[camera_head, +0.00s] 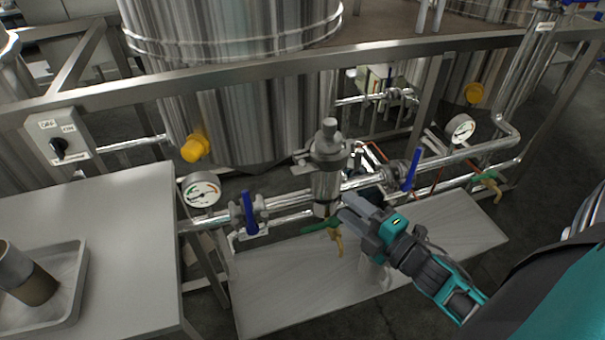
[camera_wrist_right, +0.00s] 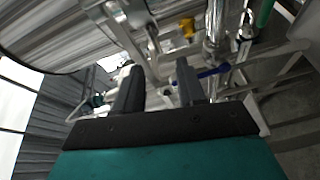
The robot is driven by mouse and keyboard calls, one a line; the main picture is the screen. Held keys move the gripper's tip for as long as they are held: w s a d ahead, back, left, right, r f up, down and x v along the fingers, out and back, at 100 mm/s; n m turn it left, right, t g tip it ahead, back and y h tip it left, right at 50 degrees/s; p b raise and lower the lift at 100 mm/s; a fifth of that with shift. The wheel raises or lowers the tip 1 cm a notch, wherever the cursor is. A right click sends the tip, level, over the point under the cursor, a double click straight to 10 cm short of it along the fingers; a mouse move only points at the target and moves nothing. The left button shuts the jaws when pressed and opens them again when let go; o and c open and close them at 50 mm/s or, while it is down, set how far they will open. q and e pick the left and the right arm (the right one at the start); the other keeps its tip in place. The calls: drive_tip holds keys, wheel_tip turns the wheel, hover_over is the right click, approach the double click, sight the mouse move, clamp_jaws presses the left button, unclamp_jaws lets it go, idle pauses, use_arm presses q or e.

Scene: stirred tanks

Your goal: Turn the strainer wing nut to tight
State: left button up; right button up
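The strainer (camera_head: 327,170) is an upright metal cylinder on the pipe in the middle of the head view. A small knob-like piece (camera_head: 329,126) tops it; I cannot make out the wing nut's wings or its angle. My right gripper (camera_head: 351,208) is just right of the strainer's lower end in the head view and hides part of the pipe there. Its two dark fingers show apart in the right wrist view (camera_wrist_right: 158,88), with no object clearly held between them. I cannot tell whether it touches the strainer. My left gripper is not in view.
Blue valve handles stand left (camera_head: 250,213) and right (camera_head: 412,157) of the strainer. A green-handled valve (camera_head: 320,224) sits below it. Pressure gauges (camera_head: 202,190) (camera_head: 461,129) flank the line. A frame rail (camera_head: 240,77) crosses behind. A table with a tray (camera_head: 75,285) stands at left.

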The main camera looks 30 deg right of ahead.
sight(304, 166)
drive_tip(key=w+a+r+n, duration=0.1)
drive_tip(key=w+n, duration=0.1)
drive_tip(key=w, duration=1)
drive_tip(key=shift+w+a+y, duration=0.35)
drive_tip(key=shift+a+y, duration=0.05)
drive_tip(key=shift+c, duration=0.4)
clamp_jaws()
